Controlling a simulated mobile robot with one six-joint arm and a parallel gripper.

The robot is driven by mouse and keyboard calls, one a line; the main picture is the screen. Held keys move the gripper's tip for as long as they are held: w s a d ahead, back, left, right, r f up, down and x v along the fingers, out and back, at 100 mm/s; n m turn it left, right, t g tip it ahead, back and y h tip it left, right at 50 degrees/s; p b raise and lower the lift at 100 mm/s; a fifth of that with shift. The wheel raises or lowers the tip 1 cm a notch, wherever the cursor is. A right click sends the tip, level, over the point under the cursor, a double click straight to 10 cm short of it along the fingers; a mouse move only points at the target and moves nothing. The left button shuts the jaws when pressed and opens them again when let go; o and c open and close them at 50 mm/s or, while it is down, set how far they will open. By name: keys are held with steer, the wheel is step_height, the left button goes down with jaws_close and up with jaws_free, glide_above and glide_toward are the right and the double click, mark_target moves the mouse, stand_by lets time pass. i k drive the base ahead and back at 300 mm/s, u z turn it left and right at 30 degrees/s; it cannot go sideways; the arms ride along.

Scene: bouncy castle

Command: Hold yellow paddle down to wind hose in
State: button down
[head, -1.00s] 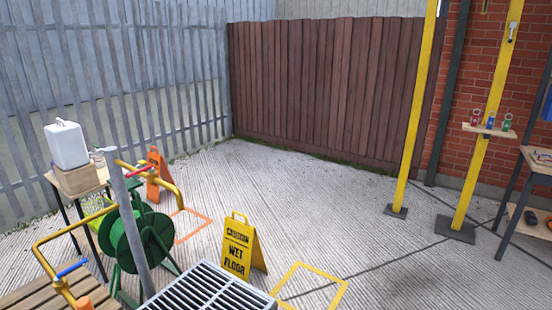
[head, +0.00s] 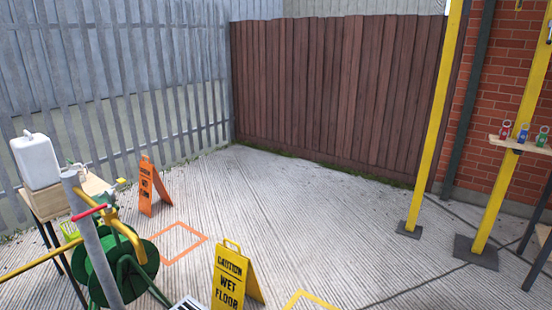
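A green hose reel (head: 142,252) stands on a green frame at the lower left, partly hidden behind a grey post (head: 98,250). A yellow pipe (head: 128,233) bends over the reel, and a red lever (head: 89,213) shows by the post. A small yellow piece (head: 121,181) sits near the top of the post; I cannot tell whether it is the yellow paddle. No hose end can be made out. My gripper is not in view.
An orange wet floor sign (head: 147,185) stands behind the reel and a yellow one (head: 229,278) to its right. A white jerrycan (head: 36,160) is on a stand at left. Yellow posts (head: 431,130) stand at right. The concrete (head: 320,220) between is clear.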

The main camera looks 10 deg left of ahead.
mark_target(121, 181)
steer(key=z, duration=0.05)
steer(key=i, duration=5.1)
steer(key=u, duration=0.55)
